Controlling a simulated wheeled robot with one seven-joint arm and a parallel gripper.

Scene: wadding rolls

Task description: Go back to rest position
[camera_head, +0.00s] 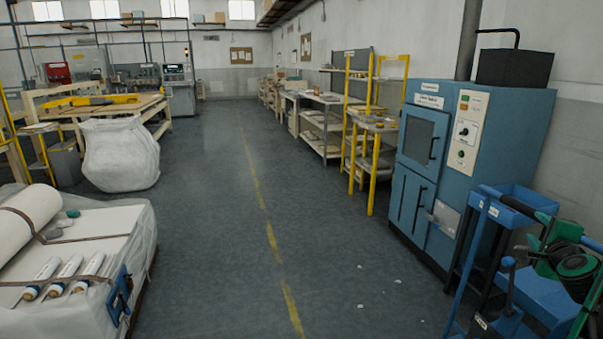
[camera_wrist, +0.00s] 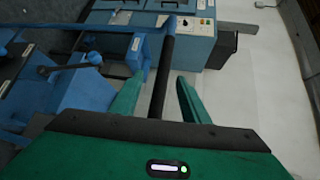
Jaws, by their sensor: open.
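My green gripper (camera_wrist: 160,80) is open in the wrist view, its two fingers standing apart on either side of a dark bar (camera_wrist: 166,55). The bar looks like the black handle (camera_head: 518,207) of the blue cart (camera_head: 520,290) at the lower right of the head view. I cannot tell whether the fingers touch it. In the head view my green and black arm end is at the right edge, beside the cart, and its fingers are hard to make out.
A blue oven-like cabinet (camera_head: 465,140) stands just behind the cart, and it also shows in the wrist view (camera_wrist: 150,25). A wrapped pallet (camera_head: 95,250) with a white roll and several tubes is at lower left. A white sack (camera_head: 120,155) stands beyond.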

